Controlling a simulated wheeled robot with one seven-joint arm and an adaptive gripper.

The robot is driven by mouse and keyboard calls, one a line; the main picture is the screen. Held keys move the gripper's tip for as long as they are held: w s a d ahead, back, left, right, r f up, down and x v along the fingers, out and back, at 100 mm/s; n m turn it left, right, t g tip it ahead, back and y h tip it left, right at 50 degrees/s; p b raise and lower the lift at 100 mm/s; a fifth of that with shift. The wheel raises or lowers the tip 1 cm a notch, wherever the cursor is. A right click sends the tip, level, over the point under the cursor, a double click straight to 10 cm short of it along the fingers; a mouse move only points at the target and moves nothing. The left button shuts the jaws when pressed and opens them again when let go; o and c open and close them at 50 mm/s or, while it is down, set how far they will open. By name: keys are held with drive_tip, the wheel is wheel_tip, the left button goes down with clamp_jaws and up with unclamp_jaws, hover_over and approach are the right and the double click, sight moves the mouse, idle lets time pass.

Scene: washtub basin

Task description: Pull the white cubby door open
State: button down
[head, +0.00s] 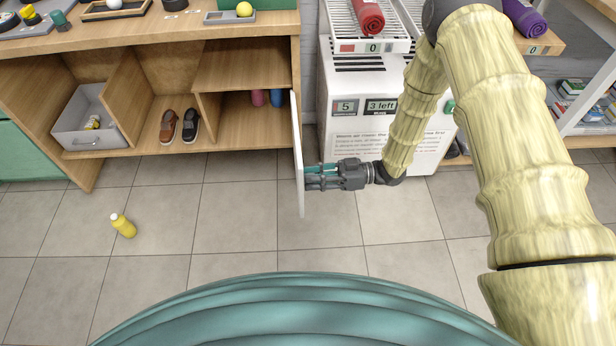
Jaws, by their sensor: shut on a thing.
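The white cubby door (297,160) shows nearly edge-on in the head view, standing out from the right end of the wooden cubby unit (190,45). It is swung well open, and the right-hand compartments behind it are exposed. My gripper (308,177) is at the door's right-hand face, coming in from the right, and is shut on part of the door. The exact spot where the fingers hold it, and any handle there, is too small to make out.
A yellow bottle (123,225) lies on the tiled floor. A white machine (345,115) stands right of the door. Floor before the unit is mostly clear.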

drive_tip(key=shift+s+d+f, duration=0.1)
drive_tip(key=shift+f, duration=0.05)
drive_tip(key=c, duration=1.2)
unclamp_jaws()
drive_tip(key=d, duration=0.4)
drive_tip(key=w+d, duration=0.1)
drive_tip(key=d, duration=0.3)
drive_tip(key=w+d, duration=0.1)
drive_tip(key=d, duration=0.2)
drive_tip(key=shift+d, duration=0.4)
